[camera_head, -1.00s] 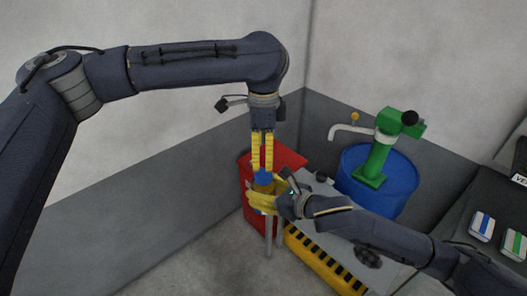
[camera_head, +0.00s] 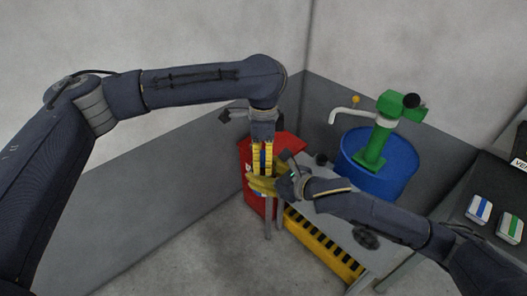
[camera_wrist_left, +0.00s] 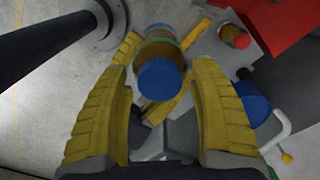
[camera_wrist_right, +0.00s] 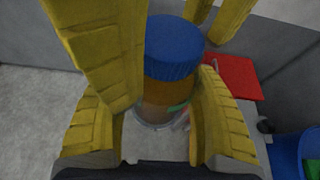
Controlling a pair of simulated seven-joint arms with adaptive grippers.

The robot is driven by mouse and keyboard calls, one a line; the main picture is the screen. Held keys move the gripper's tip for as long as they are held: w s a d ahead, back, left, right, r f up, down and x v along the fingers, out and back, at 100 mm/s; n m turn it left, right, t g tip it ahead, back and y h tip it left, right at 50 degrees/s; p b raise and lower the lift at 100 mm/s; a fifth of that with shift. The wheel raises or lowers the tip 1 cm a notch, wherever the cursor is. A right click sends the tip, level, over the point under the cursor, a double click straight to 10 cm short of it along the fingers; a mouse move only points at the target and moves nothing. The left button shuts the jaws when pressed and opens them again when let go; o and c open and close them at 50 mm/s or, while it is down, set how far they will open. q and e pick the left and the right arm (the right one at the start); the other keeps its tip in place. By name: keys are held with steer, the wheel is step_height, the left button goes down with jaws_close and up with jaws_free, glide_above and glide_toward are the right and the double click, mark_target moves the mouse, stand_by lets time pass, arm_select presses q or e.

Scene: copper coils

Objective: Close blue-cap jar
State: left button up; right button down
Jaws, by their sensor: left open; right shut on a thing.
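The jar (camera_wrist_right: 162,92) has a blue cap (camera_wrist_right: 174,46) seated on its top and brown contents below it. My right gripper (camera_wrist_right: 155,118) is shut around the jar's body, which stands upright between its yellow fingers. My left gripper (camera_wrist_left: 165,80) is open, pointing down over the blue cap (camera_wrist_left: 160,79), with one yellow finger on each side. Its fingers show above the jar in the head view (camera_head: 262,160). Whether they touch the cap cannot be told. In the head view the jar is mostly hidden by the fingers.
A red container (camera_head: 285,147) stands behind the grippers. A blue barrel (camera_head: 395,165) with a green pump (camera_head: 376,142) is to the right. A grey table (camera_head: 345,215) with a yellow-black striped edge lies under my right arm. A dark counter with two small boxes is at far right.

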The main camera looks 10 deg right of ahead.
arm_select(q)
steer(key=shift+c, duration=0.2)
jaws_close()
stand_by(0.4)
jaws_free()
step_height(320, 180, up, 12)
stand_by(0.9)
stand_by(0.4)
